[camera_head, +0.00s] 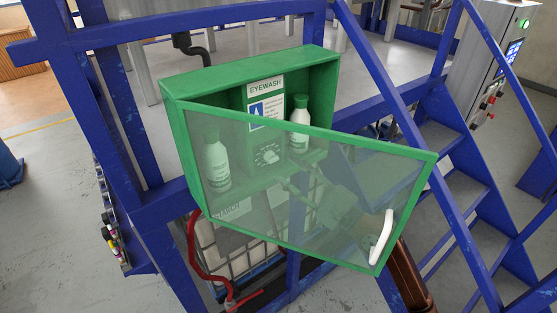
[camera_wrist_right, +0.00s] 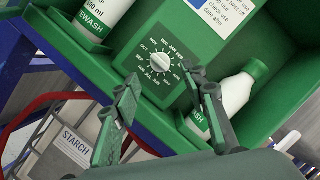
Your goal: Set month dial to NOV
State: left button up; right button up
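The white month dial (camera_wrist_right: 160,62) sits on a green panel with month names around it. I cannot tell which month it points to. It also shows inside the green eyewash cabinet (camera_head: 170,95) in the head view (camera_head: 267,154), through the clear cabinet door (camera_head: 350,195), which stands swung open. My right gripper (camera_wrist_right: 161,74) is open, with its two fingers spread and their tips just below and to either side of the dial. In the head view the right gripper (camera_head: 290,183) is seen dimly through the door, below and right of the dial. My left gripper is not in view.
White bottles stand on either side of the dial panel: one on the left (camera_head: 217,165) and one on the right (camera_head: 299,125). The door has a white handle (camera_head: 381,237). Blue stair rails (camera_head: 400,110) stand at the right, and a starch container (camera_head: 240,245) is below.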

jog(key=p+x, duration=0.1)
jog(key=x, duration=0.3)
jog(key=shift+w+a+r+p, duration=0.1)
jog(key=shift+w+a+p, duration=0.15)
jog(key=shift+a+p, duration=0.05)
grip_shut()
dwell(0.3)
